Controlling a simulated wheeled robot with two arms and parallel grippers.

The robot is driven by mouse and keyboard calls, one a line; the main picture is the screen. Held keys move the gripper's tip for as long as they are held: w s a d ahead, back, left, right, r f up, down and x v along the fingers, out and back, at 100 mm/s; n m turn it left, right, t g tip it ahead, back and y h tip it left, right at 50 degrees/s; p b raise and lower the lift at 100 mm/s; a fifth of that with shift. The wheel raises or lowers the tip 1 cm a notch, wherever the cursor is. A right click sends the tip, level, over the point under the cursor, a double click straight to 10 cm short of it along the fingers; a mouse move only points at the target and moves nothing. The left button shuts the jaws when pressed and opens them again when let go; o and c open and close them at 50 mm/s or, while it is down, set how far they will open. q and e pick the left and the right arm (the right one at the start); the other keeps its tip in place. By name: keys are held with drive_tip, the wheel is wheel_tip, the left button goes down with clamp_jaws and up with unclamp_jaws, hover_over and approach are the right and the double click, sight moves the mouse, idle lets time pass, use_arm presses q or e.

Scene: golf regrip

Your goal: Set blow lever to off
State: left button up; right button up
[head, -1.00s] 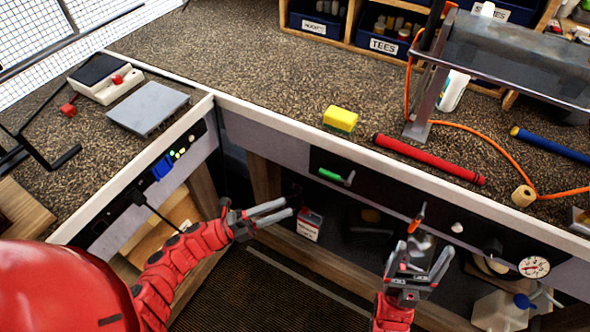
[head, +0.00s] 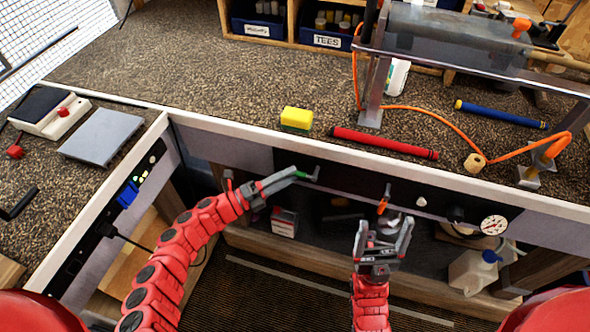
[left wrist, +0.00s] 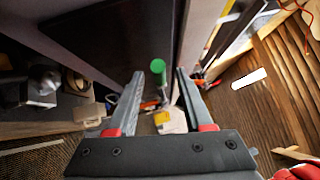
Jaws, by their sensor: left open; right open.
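A green-handled lever (head: 303,173) with a metal arm sits on the black panel (head: 345,182) of the bench front. An orange-handled lever (head: 383,204) is further right on it. No label shows which is the blow lever. My left gripper (head: 293,178) is open, its fingertips at the green handle and partly covering it. In the left wrist view the green handle (left wrist: 158,67) lies ahead, between the finger lines of my open left gripper (left wrist: 160,82); contact cannot be told. My right gripper (head: 384,235) is open and empty, just below the orange lever.
A pressure gauge (head: 493,225) and a white knob (head: 421,201) are to the right on the bench front. A yellow sponge (head: 296,118), a red grip (head: 384,143) and a blue grip (head: 500,114) lie on the bench top. A white jug (head: 474,271) stands below.

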use_arm(q)
drive_tip(key=shift+x, duration=1.25)
clamp_jaws()
idle(0.5)
